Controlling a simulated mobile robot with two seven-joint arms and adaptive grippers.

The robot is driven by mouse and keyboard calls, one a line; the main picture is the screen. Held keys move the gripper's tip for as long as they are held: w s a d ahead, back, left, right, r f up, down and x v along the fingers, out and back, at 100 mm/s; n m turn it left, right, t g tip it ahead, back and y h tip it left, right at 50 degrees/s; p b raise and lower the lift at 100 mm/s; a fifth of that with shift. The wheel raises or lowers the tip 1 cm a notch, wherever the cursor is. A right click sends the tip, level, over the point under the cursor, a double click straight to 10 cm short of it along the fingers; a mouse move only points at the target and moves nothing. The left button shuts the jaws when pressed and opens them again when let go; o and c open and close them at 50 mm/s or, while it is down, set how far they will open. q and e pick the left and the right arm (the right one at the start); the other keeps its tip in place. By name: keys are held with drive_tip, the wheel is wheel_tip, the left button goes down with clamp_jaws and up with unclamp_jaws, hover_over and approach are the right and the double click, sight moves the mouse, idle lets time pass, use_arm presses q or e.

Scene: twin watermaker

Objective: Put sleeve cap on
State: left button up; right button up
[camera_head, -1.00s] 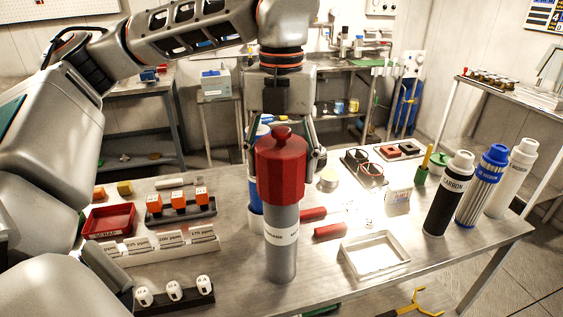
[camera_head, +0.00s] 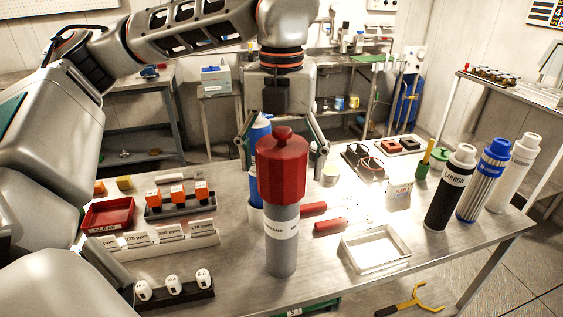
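The red faceted sleeve cap (camera_head: 283,170) with a round knob sits on top of the upright grey sleeve (camera_head: 283,248). The sleeve has a white label band and stands on the metal table. My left gripper (camera_head: 283,160) reaches down from above, behind the cap in this view. Its two fingers are spread wide, one on each side of the cap, with visible gaps to it. The lower edge of the cap covers the sleeve's top, so how deep it is seated is hidden. My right gripper is not in view.
A blue bottle (camera_head: 258,132) stands close behind the cap. Red-handled tools (camera_head: 328,225) and a white tray (camera_head: 375,250) lie to the right. Black carbon (camera_head: 450,190), blue-capped (camera_head: 482,180) and white (camera_head: 513,172) cylinders stand further right. Racks and a red scrap bin (camera_head: 108,214) are left.

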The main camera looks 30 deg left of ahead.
sight(281, 129)
use_arm(q)
wheel_tip(281, 129, up, 12)
idle(0.6)
idle(0.5)
